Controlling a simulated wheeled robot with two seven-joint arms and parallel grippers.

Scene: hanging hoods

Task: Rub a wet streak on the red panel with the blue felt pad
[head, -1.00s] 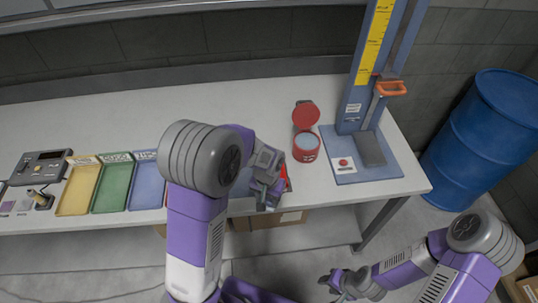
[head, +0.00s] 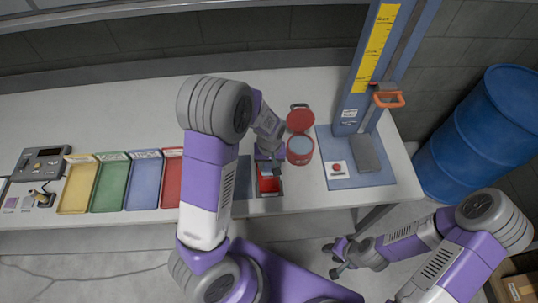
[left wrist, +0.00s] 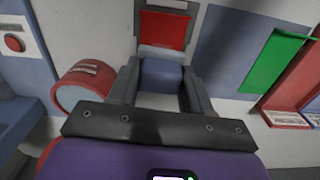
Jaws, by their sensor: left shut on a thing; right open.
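My left gripper (head: 267,164) is shut on the blue felt pad, a small block that shows between the fingers in the left wrist view (left wrist: 160,76). The red panel (head: 269,185) lies near the table's front edge, in a grey frame, just in front of the gripper in the head view. It also shows beyond the pad in the left wrist view (left wrist: 163,30). I cannot tell whether the pad touches the panel, and no wet streak can be made out. My right gripper (head: 337,258) is open and empty, low in front of the table.
A blue stand (head: 343,180) with a tall yellow scale is further right. Yellow, green, blue and red trays line the left. A blue barrel (head: 490,135) stands right of the table.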

